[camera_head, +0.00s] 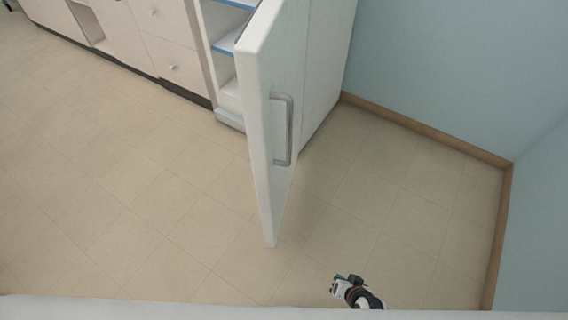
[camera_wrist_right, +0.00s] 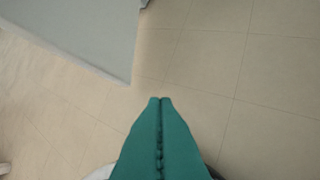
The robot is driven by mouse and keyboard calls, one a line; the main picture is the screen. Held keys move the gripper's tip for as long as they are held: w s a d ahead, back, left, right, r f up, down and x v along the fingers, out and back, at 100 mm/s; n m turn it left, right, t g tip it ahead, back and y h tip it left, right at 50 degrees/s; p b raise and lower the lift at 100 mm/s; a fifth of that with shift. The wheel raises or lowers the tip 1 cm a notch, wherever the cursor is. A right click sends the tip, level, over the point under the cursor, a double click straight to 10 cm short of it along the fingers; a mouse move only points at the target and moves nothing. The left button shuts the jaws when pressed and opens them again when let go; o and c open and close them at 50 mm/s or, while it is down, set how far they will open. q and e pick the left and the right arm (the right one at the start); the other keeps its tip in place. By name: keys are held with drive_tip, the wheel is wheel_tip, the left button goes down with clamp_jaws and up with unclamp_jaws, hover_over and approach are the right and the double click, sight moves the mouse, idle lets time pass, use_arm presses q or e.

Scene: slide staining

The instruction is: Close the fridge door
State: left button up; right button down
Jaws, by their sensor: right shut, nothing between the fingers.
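The white fridge door (camera_head: 272,120) stands wide open in the head view, jutting out toward me, with a grey bar handle (camera_head: 285,130) on its right face. The fridge body (camera_head: 318,65) is behind it, and blue-edged shelves (camera_head: 225,45) show inside. My right gripper (camera_head: 340,284) is low in the head view, to the right of the door's near edge and apart from it. In the right wrist view its green fingers (camera_wrist_right: 160,100) are shut with nothing between them. A pale panel (camera_wrist_right: 85,30), which looks like the door, shows ahead at upper left. My left gripper is not in view.
White drawer cabinets (camera_head: 160,45) line the back left. A blue wall (camera_head: 450,75) with a wooden skirting board (camera_head: 430,130) bounds the right side. The tiled floor (camera_head: 130,190) is clear on both sides of the door.

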drive_tip(key=w+a+r+m+t+y+b, duration=0.35)
drive_tip(key=w+a+r, duration=0.35)
drive_tip(key=w+r, duration=0.4)
drive_tip(key=m+t+y+b, duration=0.3)
drive_tip(key=m+t+y, duration=0.1)
drive_tip(key=m+t, duration=0.1)
approach(274, 154)
drive_tip(key=shift+g, duration=0.25)
drive_tip(key=x, duration=0.4)
drive_tip(key=shift+w+r, duration=0.2)
drive_tip(key=shift+w, duration=0.25)
drive_tip(key=shift+w+a, duration=0.4)
drive_tip(key=shift+w, duration=0.05)
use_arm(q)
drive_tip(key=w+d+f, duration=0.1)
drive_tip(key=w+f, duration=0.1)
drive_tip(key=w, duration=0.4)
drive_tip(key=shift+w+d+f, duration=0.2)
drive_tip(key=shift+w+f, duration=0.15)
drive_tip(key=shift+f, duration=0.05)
